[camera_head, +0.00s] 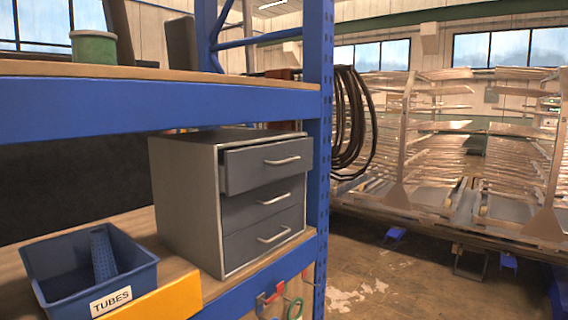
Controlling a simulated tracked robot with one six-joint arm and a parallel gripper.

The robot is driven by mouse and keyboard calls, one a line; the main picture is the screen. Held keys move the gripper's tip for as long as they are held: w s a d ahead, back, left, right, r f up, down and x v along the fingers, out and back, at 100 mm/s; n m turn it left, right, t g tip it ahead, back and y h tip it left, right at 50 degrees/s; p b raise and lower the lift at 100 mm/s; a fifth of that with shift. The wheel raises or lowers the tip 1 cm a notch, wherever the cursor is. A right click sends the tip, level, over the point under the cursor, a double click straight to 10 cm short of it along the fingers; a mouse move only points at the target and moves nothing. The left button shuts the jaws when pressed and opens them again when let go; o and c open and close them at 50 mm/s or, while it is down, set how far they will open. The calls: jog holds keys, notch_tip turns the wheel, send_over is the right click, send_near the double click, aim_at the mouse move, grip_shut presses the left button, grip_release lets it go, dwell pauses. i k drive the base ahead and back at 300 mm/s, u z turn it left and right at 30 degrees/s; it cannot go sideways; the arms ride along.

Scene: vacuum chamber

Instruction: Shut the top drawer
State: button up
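A grey drawer cabinet (186,200) stands on the lower wooden shelf board, close to the blue upright. It has three drawers, each with a pale bar handle. The top drawer (250,169) sticks out a little from the cabinet front, and its handle (282,161) faces right. The middle drawer (243,210) and the bottom drawer (247,244) look flush with the front. My gripper is not in view.
A blue bin (66,249) labelled TUBES stands left of the cabinet with a blue perforated piece inside. A blue shelf beam (150,107) runs above the cabinet. The blue upright (321,130) stands at its right, with black hoses (350,120) hanging beyond. Racks stand at right.

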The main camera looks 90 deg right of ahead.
aim_at(243, 168)
jog(key=u, duration=0.05)
jog(key=k, duration=1.15)
jog(key=z, duration=0.5)
jog(key=i, duration=1)
jog(key=z, duration=0.05)
